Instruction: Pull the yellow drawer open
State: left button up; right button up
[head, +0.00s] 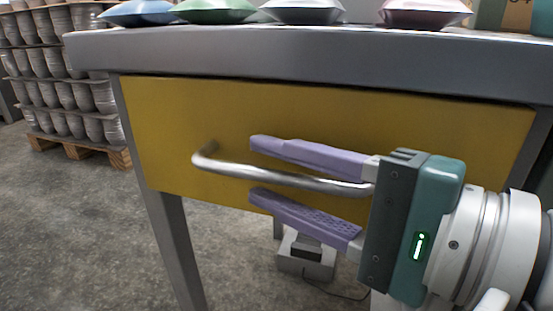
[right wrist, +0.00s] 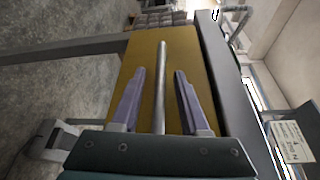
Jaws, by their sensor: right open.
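The yellow drawer (head: 190,115) sits under the grey table top, its front looking flush with the frame. Its silver bar handle (head: 280,178) runs across the front. My right gripper (head: 251,168) comes in from the right with its two purple fingers apart, one above and one below the bar. In the right wrist view, the handle (right wrist: 160,85) passes between the two fingers (right wrist: 160,76), with a gap on each side. The drawer front (right wrist: 146,55) lies behind it. The handle's right end is hidden behind the gripper. My left gripper is not in view.
The grey table top (head: 300,58) carries several coloured pillow-shaped objects, such as a green one (head: 212,12). A table leg (head: 175,245) stands at left. A grey device (head: 306,257) is on the floor beneath. Stacked pots (head: 60,85) on a pallet stand at back left.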

jog(key=shift+a, duration=0.1)
grip_shut()
dwell(0.3)
dwell(1.1)
